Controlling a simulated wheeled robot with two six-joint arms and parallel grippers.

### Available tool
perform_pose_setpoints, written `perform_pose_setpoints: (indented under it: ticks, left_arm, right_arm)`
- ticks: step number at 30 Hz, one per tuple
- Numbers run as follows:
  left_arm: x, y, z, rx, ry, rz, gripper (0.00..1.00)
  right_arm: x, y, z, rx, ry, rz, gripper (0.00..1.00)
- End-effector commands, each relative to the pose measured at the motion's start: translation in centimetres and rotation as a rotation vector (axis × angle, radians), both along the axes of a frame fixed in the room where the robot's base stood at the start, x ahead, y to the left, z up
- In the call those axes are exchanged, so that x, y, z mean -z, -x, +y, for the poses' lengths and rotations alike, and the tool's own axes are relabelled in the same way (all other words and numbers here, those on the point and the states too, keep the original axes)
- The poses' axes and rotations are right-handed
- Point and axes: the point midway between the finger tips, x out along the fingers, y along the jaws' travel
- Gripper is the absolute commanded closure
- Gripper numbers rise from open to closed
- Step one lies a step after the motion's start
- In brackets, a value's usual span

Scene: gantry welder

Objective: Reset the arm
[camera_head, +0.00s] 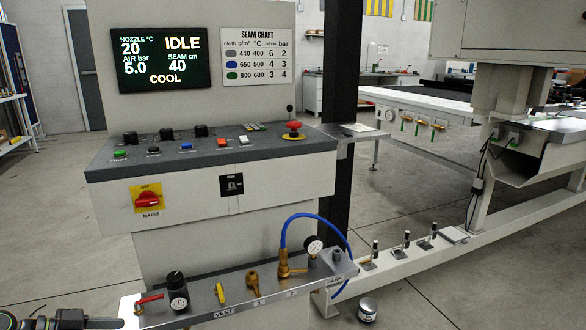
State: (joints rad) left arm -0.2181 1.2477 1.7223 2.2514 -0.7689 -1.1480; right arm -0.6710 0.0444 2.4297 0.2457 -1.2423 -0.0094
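My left gripper (100,322) shows only in part at the bottom left corner, dark and cut off by the frame. It is beside the left end of the front pipe shelf (236,304). I cannot tell whether its fingers are open or shut, and I see nothing held in it. My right arm and gripper are not in view. The control console (215,185) stands ahead. Its screen (160,60) reads IDLE, COOL, nozzle 20 °C, air 5.0 bar and seam 40 cm.
The shelf carries a red-handled valve (149,300), a gauge regulator (178,292), a yellow lever (220,293) and brass fittings with a blue hose (315,216). A red mushroom button (293,127) and a red mains switch (148,200) are on the console. A small can (367,309) stands on the floor.

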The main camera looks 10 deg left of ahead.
Motion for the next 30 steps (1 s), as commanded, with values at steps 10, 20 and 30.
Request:
perform_pose_setpoints:
  ticks: [10,20,30]
  left_arm:
    - [12.1,9.9,-11.1,0.056,-0.011,0.243,0.43]
    - [16.4,15.6,-18.1,-0.136,-0.083,0.381,0.43]
    - [16.3,18.2,-19.6,-0.509,-0.135,0.478,0.43]
  right_arm:
    - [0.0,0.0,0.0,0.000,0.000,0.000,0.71]
    - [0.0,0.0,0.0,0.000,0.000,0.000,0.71]
    - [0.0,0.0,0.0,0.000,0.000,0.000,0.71]
